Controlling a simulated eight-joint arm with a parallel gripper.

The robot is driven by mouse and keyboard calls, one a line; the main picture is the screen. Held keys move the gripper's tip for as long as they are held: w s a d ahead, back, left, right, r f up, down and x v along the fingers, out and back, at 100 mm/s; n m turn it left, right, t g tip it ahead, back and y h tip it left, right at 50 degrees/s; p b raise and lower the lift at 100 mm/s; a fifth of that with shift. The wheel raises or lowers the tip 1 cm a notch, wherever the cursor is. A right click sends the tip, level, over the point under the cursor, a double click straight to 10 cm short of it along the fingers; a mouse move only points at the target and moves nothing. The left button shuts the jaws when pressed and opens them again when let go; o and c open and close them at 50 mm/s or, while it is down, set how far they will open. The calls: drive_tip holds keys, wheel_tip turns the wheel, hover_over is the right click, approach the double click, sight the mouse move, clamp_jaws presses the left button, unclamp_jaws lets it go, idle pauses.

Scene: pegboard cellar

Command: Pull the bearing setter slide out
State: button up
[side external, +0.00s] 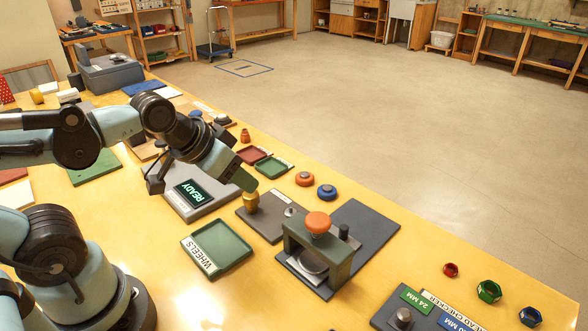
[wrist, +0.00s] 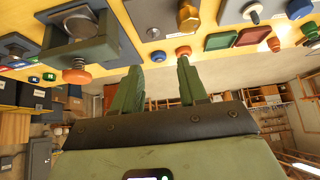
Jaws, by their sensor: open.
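The bearing setter (side external: 330,255) is a grey-green frame with an orange knob (side external: 318,222) on top. A round metal disc (side external: 311,261) shows in its opening. In the wrist view the setter (wrist: 92,47) is at the upper left, its orange knob (wrist: 76,76) pointing down the picture. I cannot clearly tell which part is the slide. My gripper (wrist: 158,62) is open and empty, its two green fingers apart. In the side view my gripper (side external: 245,182) hangs above the table, left of the setter and close above a brass piece (side external: 251,202); it touches no part of the setter.
The brass piece stands on a dark plate beside the setter. A green WHEELS tray (side external: 219,248) and a grey READY box (side external: 195,198) lie nearby. Orange (side external: 305,179) and blue (side external: 326,192) rings are behind. A gauge plate (side external: 384,317) is at front right. Yellow table is bare toward the front.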

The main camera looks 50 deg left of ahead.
drive_tip(key=shift+o, duration=0.3)
drive_tip(key=w+d+r+m+g, duration=0.35)
drive_tip(key=w+d, duration=0.25)
drive_tip(key=w, duration=0.2)
drive_tip(key=m+g, duration=0.2)
drive_tip(key=g, duration=0.2)
approach(345, 226)
drive_tip(key=f, duration=0.9)
drive_tip(key=shift+s+f, duration=0.25)
drive_tip(key=shift+f, duration=0.05)
clamp_jaws()
